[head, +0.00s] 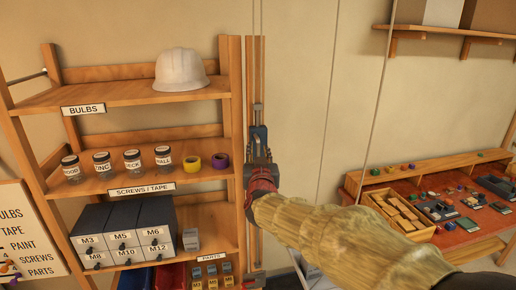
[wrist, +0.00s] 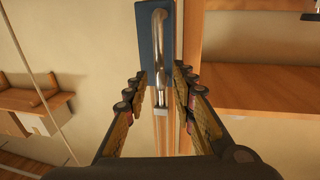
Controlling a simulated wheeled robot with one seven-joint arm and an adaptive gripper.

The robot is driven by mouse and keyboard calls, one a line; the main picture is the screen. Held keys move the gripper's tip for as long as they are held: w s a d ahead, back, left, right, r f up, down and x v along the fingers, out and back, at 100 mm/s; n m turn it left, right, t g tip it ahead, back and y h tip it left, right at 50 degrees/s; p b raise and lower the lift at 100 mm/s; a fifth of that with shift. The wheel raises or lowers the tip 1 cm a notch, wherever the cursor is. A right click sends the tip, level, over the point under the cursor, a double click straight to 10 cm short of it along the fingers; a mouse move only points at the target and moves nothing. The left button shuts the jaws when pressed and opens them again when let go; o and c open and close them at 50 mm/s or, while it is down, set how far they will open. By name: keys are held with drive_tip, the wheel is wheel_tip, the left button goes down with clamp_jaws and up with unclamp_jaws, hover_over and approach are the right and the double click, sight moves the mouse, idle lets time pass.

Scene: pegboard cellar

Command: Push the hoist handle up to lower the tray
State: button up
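The hoist handle (wrist: 158,50) is a shiny metal bar on a blue plate (wrist: 149,68), seen in the wrist view between my fingers. In the head view the blue plate (head: 258,133) sits on a narrow wooden upright beside the shelf unit. My gripper (wrist: 161,80) is open, one finger on each side of the bar, with gaps visible on both sides. In the head view my gripper (head: 262,176) is just at the plate's lower part and hides some of the handle. I cannot make out the tray in either view.
A wooden shelf unit (head: 145,95) stands close on the left with a white hard hat (head: 181,71), jars, tape rolls and labelled drawers. Cords hang along the wall to the right. A workbench (head: 455,240) with small parts stands at the right.

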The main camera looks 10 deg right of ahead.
drive_tip(key=s+a, duration=0.1)
drive_tip(key=s, duration=0.7)
drive_tip(key=shift+s+a, duration=0.2)
drive_tip(key=shift+a, duration=0.15)
drive_tip(key=shift+r, duration=0.1)
